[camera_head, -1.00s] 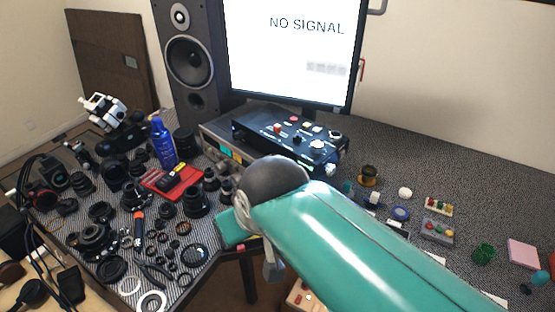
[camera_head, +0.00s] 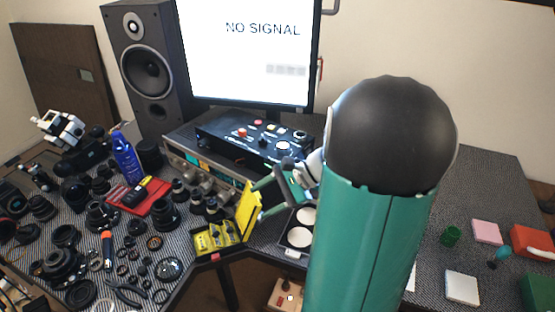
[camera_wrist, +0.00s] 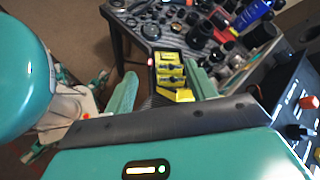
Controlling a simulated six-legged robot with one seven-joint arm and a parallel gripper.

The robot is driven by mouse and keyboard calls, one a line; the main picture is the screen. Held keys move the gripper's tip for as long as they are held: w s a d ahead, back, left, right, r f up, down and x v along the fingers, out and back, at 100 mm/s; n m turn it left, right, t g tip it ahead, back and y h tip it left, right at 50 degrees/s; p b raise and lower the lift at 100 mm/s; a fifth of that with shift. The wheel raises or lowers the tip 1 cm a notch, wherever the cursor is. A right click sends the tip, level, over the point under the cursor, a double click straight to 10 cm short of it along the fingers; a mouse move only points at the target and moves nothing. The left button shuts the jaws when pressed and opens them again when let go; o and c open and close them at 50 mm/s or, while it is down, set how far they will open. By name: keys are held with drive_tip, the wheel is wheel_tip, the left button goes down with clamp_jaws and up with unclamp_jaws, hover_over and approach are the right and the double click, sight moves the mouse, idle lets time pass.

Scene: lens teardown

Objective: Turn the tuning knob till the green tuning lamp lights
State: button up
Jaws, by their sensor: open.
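A black control box (camera_head: 235,132) stands below the monitor in the head view. Its top carries a red button (camera_head: 242,132), a dark knob (camera_head: 263,141), a pale round knob (camera_head: 283,146) and other small controls. I cannot tell which is the tuning knob, nor make out a lit green tuning lamp. The box shows partly at the right edge of the wrist view (camera_wrist: 290,115), with a red-orange button (camera_wrist: 309,102) and a black knob (camera_wrist: 296,132). My gripper (camera_wrist: 164,90) is open and empty, in front of the box and apart from its controls. My arm hides part of the bench.
A grey instrument (camera_head: 188,157) stands against the box's front left. An open yellow case (camera_head: 218,236) lies at the bench's front edge, near my gripper. Lenses, rings and a blue bottle (camera_head: 127,160) crowd the left. The monitor (camera_head: 255,55) stands behind.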

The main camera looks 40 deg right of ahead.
drive_tip(key=s+d+f+m+t+h, duration=0.3)
drive_tip(key=d+m+t, duration=0.35)
drive_tip(key=d, duration=0.55)
drive_tip(key=s+d+f+m+t+h, duration=0.2)
drive_tip(key=s+d+f+m+t, duration=0.4)
drive_tip(key=d, duration=0.5)
drive_tip(key=w+a+r+g, duration=0.1)
drive_tip(key=w+a, duration=0.2)
drive_tip(key=w, duration=1.2)
drive_tip(key=shift+w+a+r+m, duration=0.2)
drive_tip(key=shift+r+m, duration=0.2)
drive_tip(key=shift+m, duration=0.05)
drive_tip(key=shift+c, duration=0.3)
drive_tip(key=c, duration=0.9)
drive_tip(key=shift+m, duration=0.3)
drive_tip(key=shift+c, duration=0.2)
